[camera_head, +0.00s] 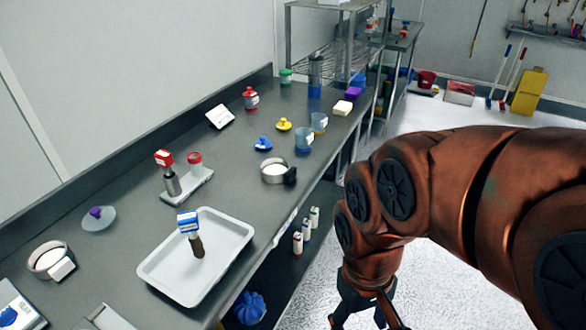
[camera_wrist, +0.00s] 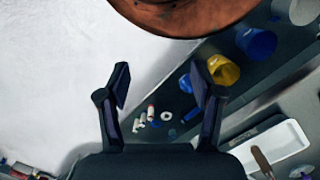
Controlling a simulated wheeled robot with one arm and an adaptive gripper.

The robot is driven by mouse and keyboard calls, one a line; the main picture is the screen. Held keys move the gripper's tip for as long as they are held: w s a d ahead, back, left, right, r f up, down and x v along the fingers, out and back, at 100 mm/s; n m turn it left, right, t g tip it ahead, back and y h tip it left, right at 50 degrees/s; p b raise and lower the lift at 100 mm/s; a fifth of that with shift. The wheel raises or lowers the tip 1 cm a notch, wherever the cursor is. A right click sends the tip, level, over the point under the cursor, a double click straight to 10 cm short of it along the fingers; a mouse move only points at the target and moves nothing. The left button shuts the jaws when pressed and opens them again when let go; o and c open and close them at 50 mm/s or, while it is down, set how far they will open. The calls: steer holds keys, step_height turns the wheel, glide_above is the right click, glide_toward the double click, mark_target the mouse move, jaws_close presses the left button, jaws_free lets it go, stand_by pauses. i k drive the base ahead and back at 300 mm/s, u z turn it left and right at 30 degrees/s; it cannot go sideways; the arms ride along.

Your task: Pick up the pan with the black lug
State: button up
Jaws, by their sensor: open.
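The pan with the black lug (camera_head: 272,168) is a round metal pan with pale contents on the grey bench, near its front edge. Its black lug (camera_head: 290,175) points right, towards the aisle. A similar pan with a white lug (camera_head: 45,254) sits at the far left of the bench. My gripper (camera_head: 366,312) hangs over the floor in front of the bench, to the right of and apart from the pan with the black lug. In the wrist view my gripper (camera_wrist: 160,80) is open and empty. I cannot make out the pan with the black lug there.
A white tray (camera_head: 170,272) with a blue-labelled, brown-ended tool stands left of the pan with the black lug; it also shows in the wrist view (camera_wrist: 290,142). Blue cups (camera_head: 303,142), a blue knob (camera_head: 263,143) and a two-post stand (camera_head: 190,190) are nearby. Small bottles (camera_head: 298,242) stand below.

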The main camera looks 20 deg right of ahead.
mark_target(273, 170)
steer(key=z, duration=1.2)
steer(key=i, duration=0.65)
steer(key=u, duration=2.8)
